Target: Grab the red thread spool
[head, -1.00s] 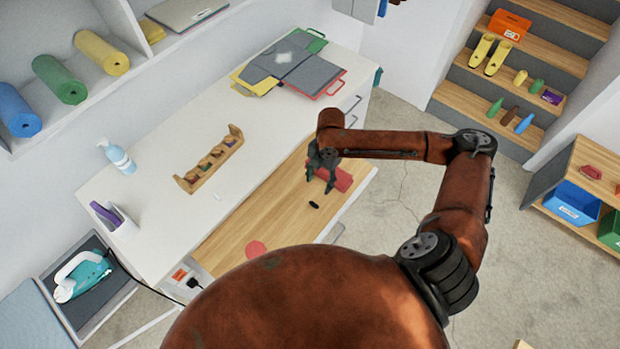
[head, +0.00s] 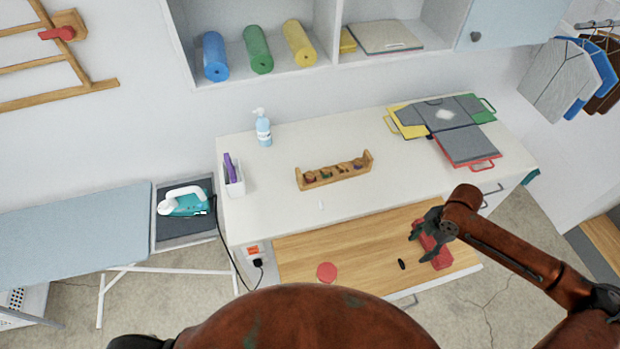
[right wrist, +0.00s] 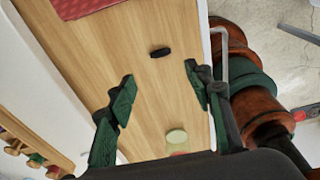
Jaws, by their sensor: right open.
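A wooden rack (head: 322,183) stands on the white table and holds several small thread spools. The leftmost spool (head: 310,177) looks reddish, but it is small and partly hidden by the rack's front. The rack also shows at the lower left of the right wrist view (right wrist: 14,148). My right gripper (head: 428,228) is open and empty, well to the right of the rack, above the wooden board by a red box. Its two spread fingers (right wrist: 158,90) show in the right wrist view with only the board below them. My left gripper is not in view.
The wooden board (head: 345,240) carries the red box (head: 438,256), a small black object (head: 402,264) and a red disc (head: 327,271). The table between rack and board is mostly clear.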

